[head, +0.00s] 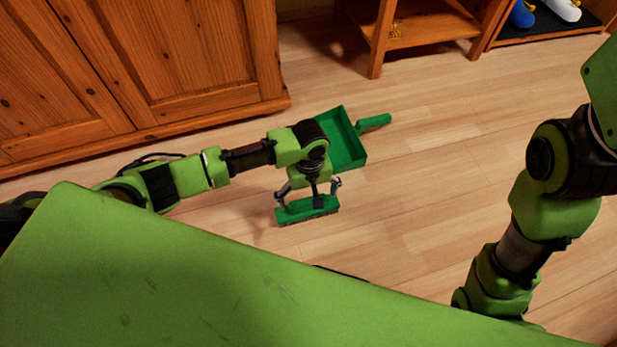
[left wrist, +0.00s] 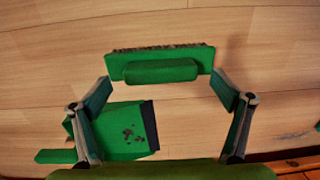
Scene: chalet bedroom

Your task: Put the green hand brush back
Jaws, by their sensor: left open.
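The green hand brush (head: 307,210) lies on the wooden floor, with a dark bristle edge. In the left wrist view the brush (left wrist: 160,68) shows its raised grip just beyond my fingertips. My left gripper (head: 309,192) is open and points down over the brush, one finger toward each end; it also shows in the left wrist view (left wrist: 165,84). I cannot tell whether the fingers touch it. A green dustpan (head: 345,146) lies on the floor behind the brush; dark crumbs show in it in the left wrist view (left wrist: 118,138). My right gripper is out of sight.
A wooden cabinet (head: 200,55) stands at the back left. A wooden shelf unit (head: 425,20) stands at the back. Blue and white shoes (head: 522,14) sit on a dark mat at top right. The floor right of the dustpan is clear.

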